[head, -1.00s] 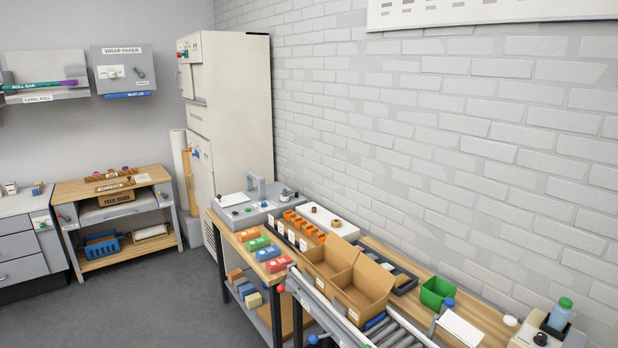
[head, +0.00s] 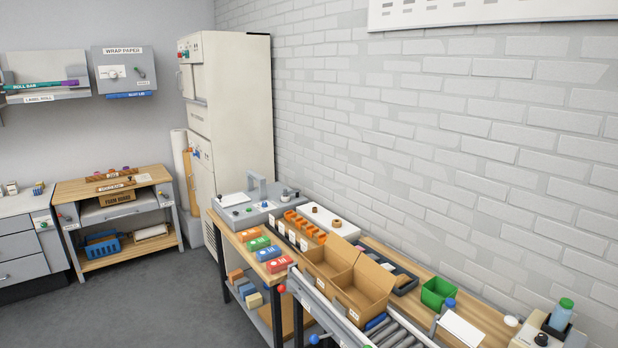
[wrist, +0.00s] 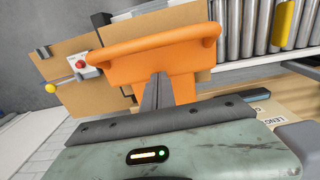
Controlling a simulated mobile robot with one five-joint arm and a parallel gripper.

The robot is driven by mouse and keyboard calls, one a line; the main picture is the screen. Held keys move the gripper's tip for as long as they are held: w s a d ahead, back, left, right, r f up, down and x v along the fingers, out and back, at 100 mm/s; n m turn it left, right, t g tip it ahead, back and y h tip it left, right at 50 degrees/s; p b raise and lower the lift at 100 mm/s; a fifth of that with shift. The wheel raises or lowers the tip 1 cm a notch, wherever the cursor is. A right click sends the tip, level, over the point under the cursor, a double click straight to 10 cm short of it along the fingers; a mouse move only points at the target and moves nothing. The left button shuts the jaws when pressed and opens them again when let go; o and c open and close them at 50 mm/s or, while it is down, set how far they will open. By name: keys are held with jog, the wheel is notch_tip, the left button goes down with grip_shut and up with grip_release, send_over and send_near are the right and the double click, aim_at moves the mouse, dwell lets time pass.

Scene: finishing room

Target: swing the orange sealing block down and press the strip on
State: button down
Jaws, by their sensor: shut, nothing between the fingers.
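The orange sealing block (wrist: 178,82) fills the middle of the wrist view, with a wide rounded bar across its top and a narrower body below. My gripper (wrist: 157,80) has its dark fingers together, with nothing held. The fingers overlap the front of the block's body in the picture; I cannot tell whether they touch it. Brown cardboard (wrist: 85,88) shows behind and left of the block. I cannot make out the strip. My gripper does not show in the head view, and I cannot pick out the sealing block there.
Steel rollers (wrist: 230,25) lie at the wrist view's upper right, near a yellow piece (wrist: 286,22). A red button (wrist: 80,64) and a yellow knob (wrist: 50,88) are at left. In the head view, an open carton (head: 362,290) and green bin (head: 436,291) stand on the bench.

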jog(key=shift+f+b, duration=0.8)
dwell(0.4)
jog(key=shift+r, duration=0.1)
dwell(0.7)
notch_tip(320, 180, up, 7)
jog(key=p, duration=0.7)
jog(key=w+a+n, duration=0.4)
jog(key=w+a, duration=0.7)
jog(key=a, duration=0.5)
jog(key=w+a+n, duration=0.3)
jog(key=w+a, duration=0.8)
jog(key=a, duration=0.4)
jog(key=w+a+n, duration=0.2)
jog(key=a+n, duration=0.2)
jog(key=a, duration=1.4)
notch_tip(320, 180, down, 8)
jog(key=s+b, duration=0.2)
jog(key=b, duration=0.5)
jog(key=shift+s+r, duration=0.15)
jog(key=shift+s, duration=0.1)
